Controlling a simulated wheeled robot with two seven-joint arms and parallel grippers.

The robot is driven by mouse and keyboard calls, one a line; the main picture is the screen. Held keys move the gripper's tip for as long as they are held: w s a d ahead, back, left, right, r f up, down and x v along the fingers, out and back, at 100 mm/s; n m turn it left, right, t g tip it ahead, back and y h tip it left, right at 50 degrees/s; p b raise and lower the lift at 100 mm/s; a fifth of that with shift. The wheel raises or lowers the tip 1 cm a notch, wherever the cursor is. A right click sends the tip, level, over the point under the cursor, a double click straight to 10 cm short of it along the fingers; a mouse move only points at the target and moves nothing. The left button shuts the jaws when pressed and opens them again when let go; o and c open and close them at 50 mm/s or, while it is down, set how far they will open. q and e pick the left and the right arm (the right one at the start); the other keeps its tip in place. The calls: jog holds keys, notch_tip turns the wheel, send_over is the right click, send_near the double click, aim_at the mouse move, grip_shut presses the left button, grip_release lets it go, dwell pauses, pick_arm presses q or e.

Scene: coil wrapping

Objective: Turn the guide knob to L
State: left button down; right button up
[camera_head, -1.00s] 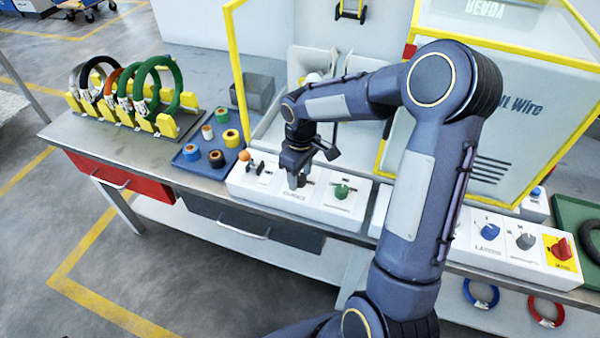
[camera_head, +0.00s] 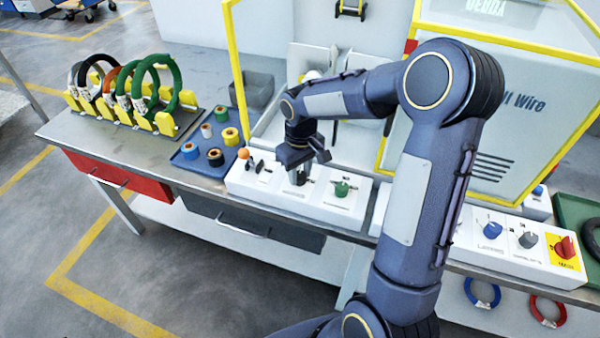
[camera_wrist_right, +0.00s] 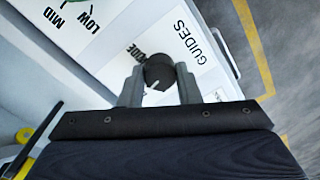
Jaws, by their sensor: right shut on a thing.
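The guide knob (camera_wrist_right: 159,70) is round and black, on a white panel beside the printed word GUIDES in the right wrist view. A short white mark shows on its edge toward the gripper. My right gripper (camera_wrist_right: 160,84) is shut on the knob, one finger on each side. In the head view the right gripper (camera_head: 298,176) points down at the middle of the white control box (camera_head: 264,190) and hides the knob. The letter that the mark points to cannot be read. My left gripper is not in view.
A green knob (camera_head: 341,189) with LOW and MID labels is beside the guide knob. A blue tray (camera_head: 188,157) with small spools and a rack of coils (camera_head: 163,124) stand at left.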

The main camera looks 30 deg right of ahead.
aim_at(301, 174)
jog(key=m, duration=0.5)
jog(key=shift+b, duration=0.4)
jog(key=shift+m, duration=0.3)
jog(key=o, duration=1)
jog(key=shift+r, duration=0.15)
notch_tip(301, 174, up, 7)
jog(key=shift+r, duration=0.3)
